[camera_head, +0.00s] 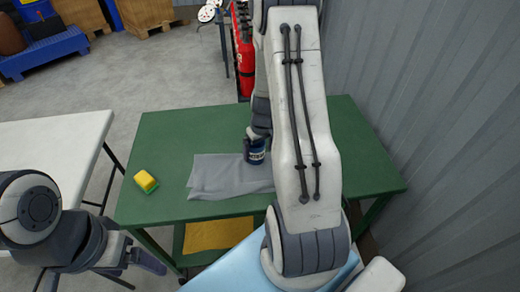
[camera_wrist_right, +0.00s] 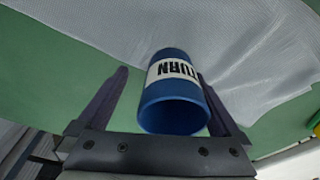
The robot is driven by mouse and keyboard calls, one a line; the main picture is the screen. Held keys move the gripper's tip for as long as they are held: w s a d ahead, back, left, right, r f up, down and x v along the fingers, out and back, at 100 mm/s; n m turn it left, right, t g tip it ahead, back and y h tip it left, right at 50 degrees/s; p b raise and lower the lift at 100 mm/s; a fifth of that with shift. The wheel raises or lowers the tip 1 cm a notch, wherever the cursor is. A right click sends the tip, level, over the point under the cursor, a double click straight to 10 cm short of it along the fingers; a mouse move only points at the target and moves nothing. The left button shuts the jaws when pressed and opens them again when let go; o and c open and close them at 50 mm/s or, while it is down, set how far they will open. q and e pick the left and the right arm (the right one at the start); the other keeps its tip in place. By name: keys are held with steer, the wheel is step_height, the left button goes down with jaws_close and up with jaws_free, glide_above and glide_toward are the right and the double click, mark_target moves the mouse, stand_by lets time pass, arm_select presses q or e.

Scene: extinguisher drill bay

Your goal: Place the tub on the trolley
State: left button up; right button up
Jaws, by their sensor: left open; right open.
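The tub (camera_head: 256,156) is dark blue with a white lettered label. In the head view it is at the edge of the grey cloth on the green-topped trolley (camera_head: 180,130), partly hidden by my right arm. In the right wrist view the tub (camera_wrist_right: 172,112) is between the two fingers of my right gripper (camera_wrist_right: 165,80), which is open, with a gap at the left finger. Whether the tub touches the right finger, I cannot tell. My left gripper (camera_head: 147,262) is open and empty at the lower left, away from the trolley top.
A grey cloth (camera_head: 215,175) lies flat on the trolley, with a yellow and green sponge (camera_head: 146,181) to its left. A yellow cloth (camera_head: 215,234) is on the lower shelf. A white table (camera_head: 50,150) stands left. A corrugated wall (camera_head: 430,90) closes the right side. A red extinguisher (camera_head: 244,62) stands behind.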

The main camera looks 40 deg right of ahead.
steer(key=shift+s+a+f, duration=0.15)
steer(key=shift+s+f, duration=0.05)
steer(key=shift+f, duration=0.1)
steer(key=shift+r+p, duration=0.4)
steer(key=shift+p, duration=0.1)
step_height(320, 180, up, 13)
steer(key=s+p, duration=0.1)
steer(key=p, duration=0.1)
steer(key=shift+s+f, duration=0.2)
steer(key=shift+s, duration=0.05)
steer(key=shift+a, duration=0.1)
